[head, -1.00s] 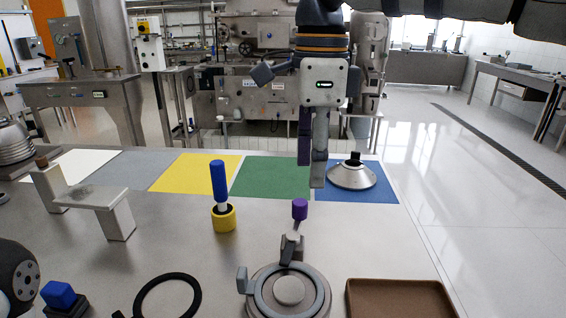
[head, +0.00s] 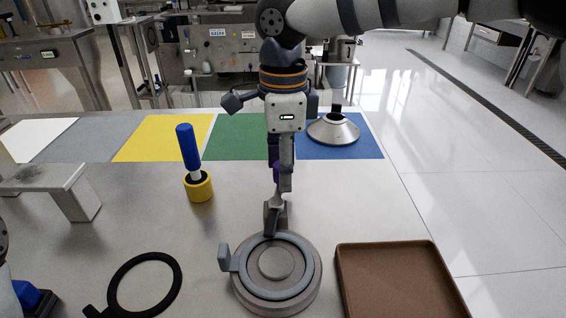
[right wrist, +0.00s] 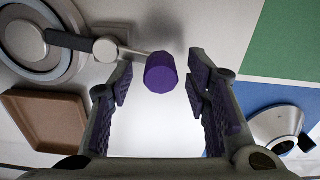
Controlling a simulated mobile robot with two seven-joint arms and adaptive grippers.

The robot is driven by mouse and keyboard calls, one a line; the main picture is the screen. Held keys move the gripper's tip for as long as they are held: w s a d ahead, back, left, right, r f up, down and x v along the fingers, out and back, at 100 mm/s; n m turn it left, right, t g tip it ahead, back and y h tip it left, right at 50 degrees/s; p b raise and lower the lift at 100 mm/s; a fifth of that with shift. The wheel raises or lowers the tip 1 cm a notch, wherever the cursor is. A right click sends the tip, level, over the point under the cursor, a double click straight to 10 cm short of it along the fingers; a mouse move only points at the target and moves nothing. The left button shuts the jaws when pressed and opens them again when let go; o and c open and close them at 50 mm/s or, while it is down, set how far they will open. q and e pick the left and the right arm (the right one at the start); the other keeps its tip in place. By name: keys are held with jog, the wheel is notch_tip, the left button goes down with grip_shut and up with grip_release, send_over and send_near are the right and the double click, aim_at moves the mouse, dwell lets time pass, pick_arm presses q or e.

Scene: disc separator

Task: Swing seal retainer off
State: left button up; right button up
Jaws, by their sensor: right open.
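A round grey fixture (head: 303,299) stands on the table, with a blue-grey ring with an upright tab (head: 226,257) on top. A retainer lever (head: 274,217) sits at its far edge and ends in a purple knob (head: 276,172). In the right wrist view the dark lever (right wrist: 68,40) reaches from the disc to the purple knob (right wrist: 161,72). My right gripper (head: 282,186) points down above the knob. In its wrist view the purple-padded fingers (right wrist: 160,88) are open, with the knob between or just beyond them; contact is unclear. My left gripper is not in view.
A brown tray (head: 343,275) lies right of the fixture, a black ring (head: 176,283) left. A blue-handled tool stands in a yellow holder (head: 200,188). A metal cone (head: 333,130) sits on the blue mat; a grey stand (head: 70,185) is at left.

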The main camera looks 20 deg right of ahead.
grip_shut()
